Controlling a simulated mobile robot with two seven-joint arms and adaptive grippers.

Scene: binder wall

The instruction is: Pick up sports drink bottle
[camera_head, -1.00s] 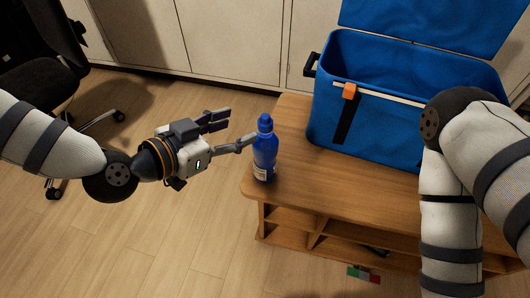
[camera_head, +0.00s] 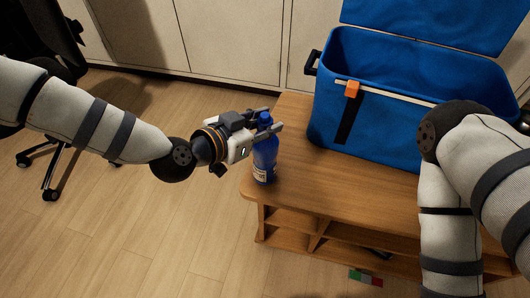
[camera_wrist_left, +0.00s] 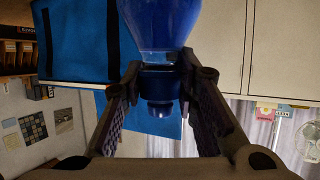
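The sports drink bottle (camera_head: 264,158) is blue with a pale label near its base. It stands upright at the left end of the wooden bench. My left gripper (camera_head: 268,122) comes in from the left at its upper part, one finger on each side. In the left wrist view the picture is upside down, and the bottle (camera_wrist_left: 160,20) hangs cap-down between the fingertips (camera_wrist_left: 163,82). The fingers appear to touch the collar below the cap on both sides. My right gripper is out of view; only its arm shows at the right.
A large blue cooler (camera_head: 330,110) with its lid open stands on the wooden bench (camera_head: 345,197), right of the bottle. An office chair (camera_head: 50,165) stands at the far left. Pale cabinets (camera_head: 225,40) line the back. The floor left of the bench is clear.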

